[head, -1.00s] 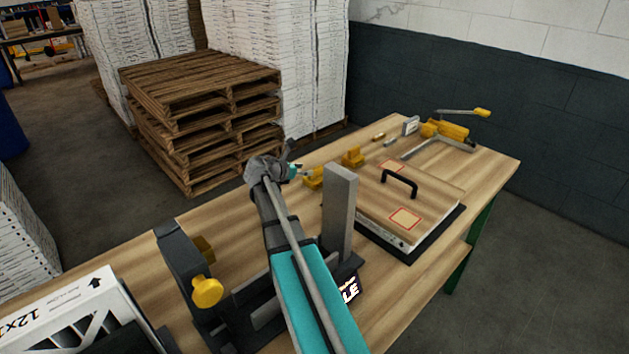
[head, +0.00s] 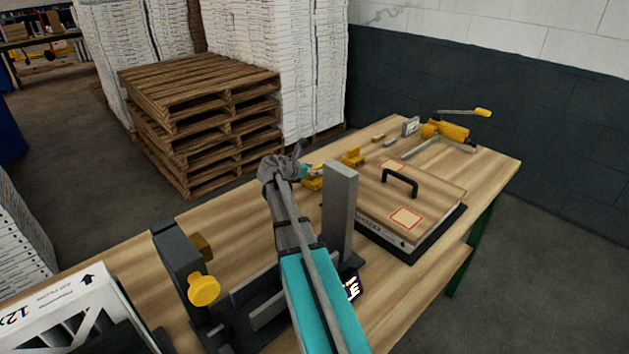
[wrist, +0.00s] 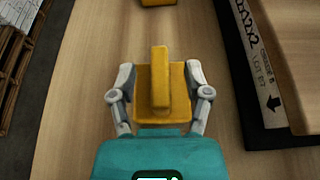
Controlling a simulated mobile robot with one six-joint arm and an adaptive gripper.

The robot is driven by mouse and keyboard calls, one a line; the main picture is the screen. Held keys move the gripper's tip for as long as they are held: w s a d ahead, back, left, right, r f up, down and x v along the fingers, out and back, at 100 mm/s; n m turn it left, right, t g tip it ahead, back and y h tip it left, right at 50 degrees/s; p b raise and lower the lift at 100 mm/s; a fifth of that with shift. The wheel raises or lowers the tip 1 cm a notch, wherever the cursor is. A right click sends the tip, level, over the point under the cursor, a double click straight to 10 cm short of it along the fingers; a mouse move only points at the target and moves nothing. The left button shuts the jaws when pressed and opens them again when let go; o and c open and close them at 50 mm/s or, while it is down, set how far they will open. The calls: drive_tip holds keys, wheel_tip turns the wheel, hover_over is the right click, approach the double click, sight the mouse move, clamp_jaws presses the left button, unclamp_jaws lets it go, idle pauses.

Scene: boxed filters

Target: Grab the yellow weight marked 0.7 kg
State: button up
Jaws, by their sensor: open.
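A yellow weight (wrist: 175,108) with an upright grip bar is in the middle of the wrist view. My gripper (wrist: 160,75) is open, with one finger on each side of this weight. I cannot tell whether the fingers touch it. A second yellow weight (wrist: 157,2) shows at the top edge of the wrist view. In the head view, the nearer yellow weight (head: 313,184) is partly hidden by my gripper (head: 305,170), and the other yellow weight (head: 353,156) stands beyond it. No 0.7 kg marking is legible on either.
A boxed filter (head: 440,192) under a wooden board with a black handle lies right of the weights. A grey upright post (head: 341,215) stands close to my arm. A yellow-handled clamp tool (head: 447,130) is at the far end. A dark fixture with a yellow knob (head: 204,290) stands front left.

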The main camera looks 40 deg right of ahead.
clamp_jaws()
idle(0.4)
drive_tip(key=shift+r, duration=0.15)
drive_tip(key=shift+r+p, duration=1.2)
drive_tip(key=shift+p, duration=0.15)
drive_tip(key=s+a+r+p, duration=0.8)
drive_tip(key=s+r+p, duration=0.2)
drive_tip(key=s, duration=0.1)
drive_tip(key=shift+s+r, duration=0.2)
